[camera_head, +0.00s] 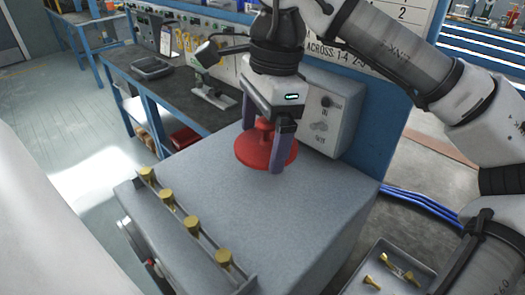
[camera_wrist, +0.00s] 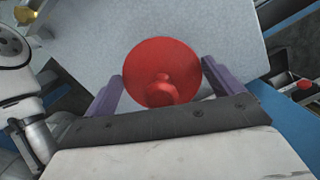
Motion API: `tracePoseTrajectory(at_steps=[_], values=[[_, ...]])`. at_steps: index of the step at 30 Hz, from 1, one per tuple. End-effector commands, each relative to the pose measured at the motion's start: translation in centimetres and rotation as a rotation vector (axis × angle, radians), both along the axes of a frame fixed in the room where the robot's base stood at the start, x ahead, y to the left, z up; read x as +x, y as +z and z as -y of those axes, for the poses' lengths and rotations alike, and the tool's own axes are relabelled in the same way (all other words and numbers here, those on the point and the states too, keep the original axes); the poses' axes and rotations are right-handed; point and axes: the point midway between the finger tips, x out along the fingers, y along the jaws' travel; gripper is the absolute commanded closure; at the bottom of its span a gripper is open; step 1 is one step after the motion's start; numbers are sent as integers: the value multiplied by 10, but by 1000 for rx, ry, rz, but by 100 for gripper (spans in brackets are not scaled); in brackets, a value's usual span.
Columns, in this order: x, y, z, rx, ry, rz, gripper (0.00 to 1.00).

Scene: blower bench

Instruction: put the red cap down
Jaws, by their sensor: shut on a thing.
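The red cap (camera_head: 252,149) is a round disc with a knob on top, in the head view over the back part of the grey bench top (camera_head: 310,208). My gripper (camera_head: 263,155) points down with its purple fingers on either side of the knob, shut on the cap. The wrist view shows the cap (camera_wrist: 160,75) between the two purple fingers (camera_wrist: 163,88), with the knob toward the gripper. I cannot tell whether the cap's underside touches the bench top.
A rail with several brass knobs (camera_head: 167,196) runs along the bench's front left edge. A grey control box (camera_head: 325,115) stands behind the cap. A tray with brass parts (camera_head: 383,279) is at the lower right. The middle and right of the bench top are clear.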

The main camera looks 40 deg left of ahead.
Motion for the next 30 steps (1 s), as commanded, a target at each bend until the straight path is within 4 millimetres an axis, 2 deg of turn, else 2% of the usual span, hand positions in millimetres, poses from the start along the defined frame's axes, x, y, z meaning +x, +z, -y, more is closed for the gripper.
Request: tracePoseTrajectory(at_steps=[9,23,24,26,30], values=[[0,-39,1,0,0,-1,35],[0,-48,0,0,0,-1,35],[0,-48,0,0,0,-1,7],[0,-46,0,0,0,-1,0],[0,-46,0,0,0,-1,0]])
